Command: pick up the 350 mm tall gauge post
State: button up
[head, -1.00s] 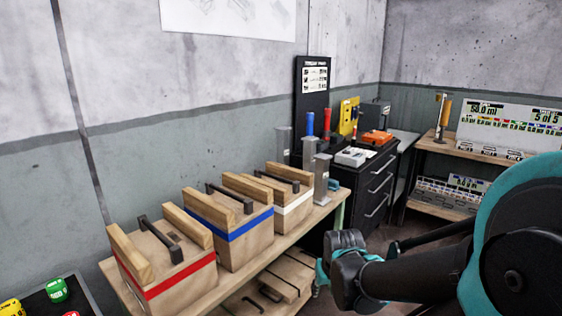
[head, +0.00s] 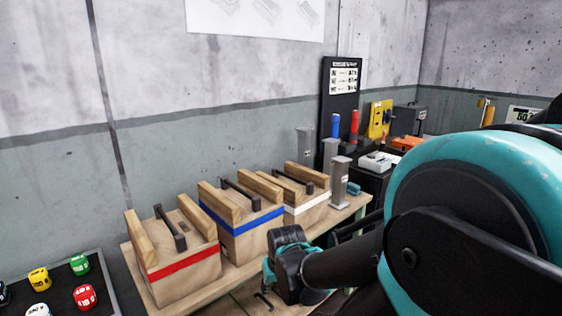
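Several grey metal posts stand at the far end of the wooden bench, by the white-striped box. The nearest post (head: 340,182) stands upright on a square base. A second post (head: 329,154) stands behind it, partly hidden. A third grey post (head: 305,146) stands further left against the wall, its lower part hidden by the box. I cannot tell which one is 350 mm tall. My arm crosses the lower right, and its dark and teal joint shows in front of the bench. The gripper's fingers are not visible.
Wooden boxes with red (head: 184,263), blue (head: 243,222) and white (head: 306,209) stripes fill the wooden bench (head: 215,290). Beyond are blue (head: 336,126) and red (head: 354,124) handles and a yellow panel (head: 379,119). A dark tray (head: 60,268) with coloured dice is at lower left.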

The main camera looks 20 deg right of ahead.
aim_at(304, 133)
jog(key=l+u, duration=0.35)
jog(key=l, duration=0.55)
jog(key=l+u, duration=0.3)
jog(key=l, duration=0.6)
